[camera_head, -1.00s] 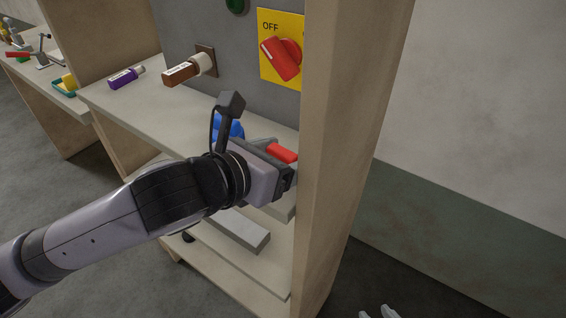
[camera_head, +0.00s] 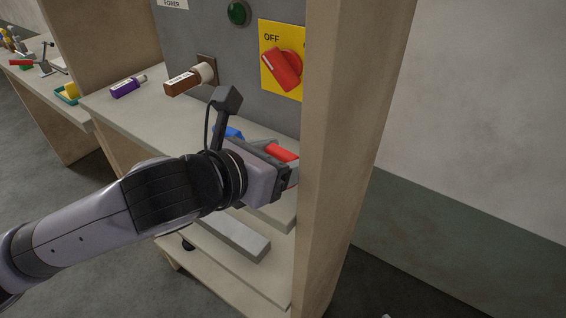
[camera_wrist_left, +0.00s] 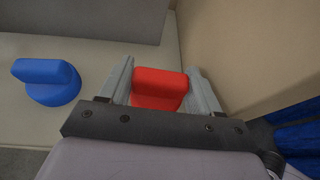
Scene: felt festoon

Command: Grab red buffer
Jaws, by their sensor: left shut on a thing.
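The red buffer (camera_wrist_left: 160,88) sits between the two fingers of my left gripper (camera_wrist_left: 162,80) in the left wrist view. The gripper is shut on it. In the head view, the red buffer's top (camera_head: 282,153) shows just past my left gripper (camera_head: 284,168), close to the wooden side post. Its lower part is hidden by the gripper, so I cannot tell whether it touches the shelf. My right gripper is not clearly seen; only a tiny pale bit shows at the bottom edge of the head view.
A blue buffer (camera_wrist_left: 46,80) stands on the shelf left of the gripper. The wooden post (camera_head: 345,150) is close on the right.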

